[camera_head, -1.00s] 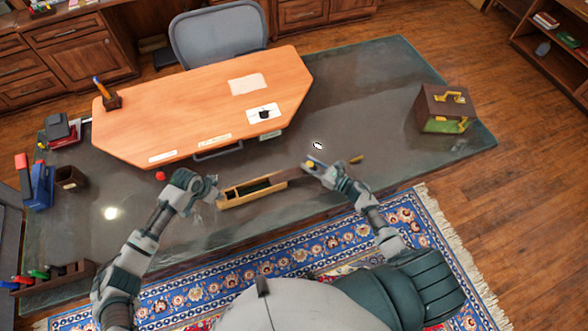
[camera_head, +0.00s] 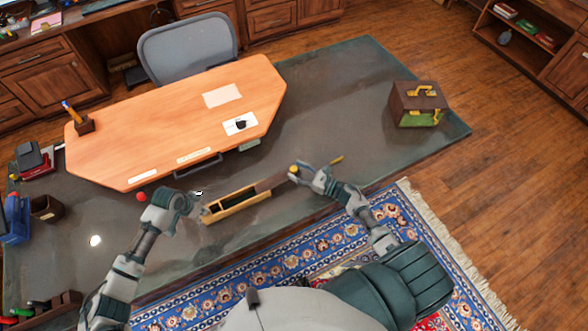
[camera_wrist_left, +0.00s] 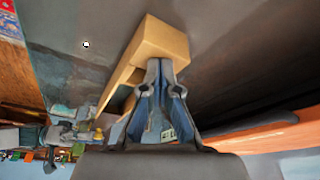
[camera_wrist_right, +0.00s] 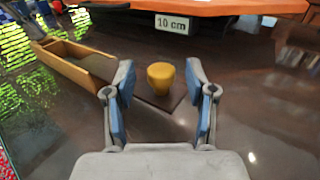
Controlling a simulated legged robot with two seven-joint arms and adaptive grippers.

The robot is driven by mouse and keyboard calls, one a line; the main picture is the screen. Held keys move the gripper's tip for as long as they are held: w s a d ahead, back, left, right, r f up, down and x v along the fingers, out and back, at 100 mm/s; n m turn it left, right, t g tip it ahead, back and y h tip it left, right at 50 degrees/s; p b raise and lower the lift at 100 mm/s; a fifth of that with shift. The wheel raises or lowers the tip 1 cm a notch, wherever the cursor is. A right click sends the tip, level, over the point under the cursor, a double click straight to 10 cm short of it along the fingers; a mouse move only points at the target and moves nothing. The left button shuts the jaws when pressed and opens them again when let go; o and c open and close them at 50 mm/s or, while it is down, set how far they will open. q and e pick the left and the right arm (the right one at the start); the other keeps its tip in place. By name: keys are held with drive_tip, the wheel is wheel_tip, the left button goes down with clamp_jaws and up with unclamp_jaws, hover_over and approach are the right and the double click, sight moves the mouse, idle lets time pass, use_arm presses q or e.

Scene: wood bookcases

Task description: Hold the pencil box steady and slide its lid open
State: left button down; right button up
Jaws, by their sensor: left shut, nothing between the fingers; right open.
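The wooden pencil box (camera_head: 237,204) lies on the dark desk top, its dark inside partly exposed. Its brown lid (camera_head: 268,184) sticks out beyond the box's right end and carries a yellow knob (camera_head: 293,169). My left gripper (camera_head: 199,207) is shut and empty at the box's left end. In the left wrist view its fingertips (camera_wrist_left: 161,66) overlap the box's end block (camera_wrist_left: 160,38); I cannot tell whether they touch. My right gripper (camera_head: 299,172) is open by the knob. In the right wrist view the knob (camera_wrist_right: 160,77) shows between its spread fingers (camera_wrist_right: 158,80), apart from both.
A red ball (camera_head: 141,196) is left of my left gripper. A small yellow item (camera_head: 337,159) lies right of my right gripper. A brown case (camera_head: 417,104) stands at the far right. The desk between is mostly clear.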

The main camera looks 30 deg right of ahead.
use_arm(q)
drive_tip(key=shift+s+f, duration=0.25)
drive_tip(key=shift+f, duration=0.15)
use_arm(e)
drive_tip(key=v, duration=1)
drive_tip(key=shift+s+d+f, duration=0.1)
drive_tip(key=shift+s+d, duration=0.05)
drive_tip(key=shift+d, duration=0.05)
use_arm(q)
drive_tip(key=shift+r, duration=0.1)
drive_tip(key=r+p, duration=0.2)
drive_tip(key=shift+w+r+p, duration=0.2)
drive_tip(key=shift+p, duration=0.15)
use_arm(e)
drive_tip(key=r, duration=0.2)
drive_tip(key=shift+w+r, duration=0.2)
drive_tip(key=shift+r, duration=0.2)
use_arm(q)
wheel_tip(320, 180, up, 4)
drive_tip(key=p, duration=0.4)
drive_tip(key=shift+w, duration=0.1)
use_arm(e)
wheel_tip(320, 180, up, 4)
drive_tip(key=shift+r, duration=0.2)
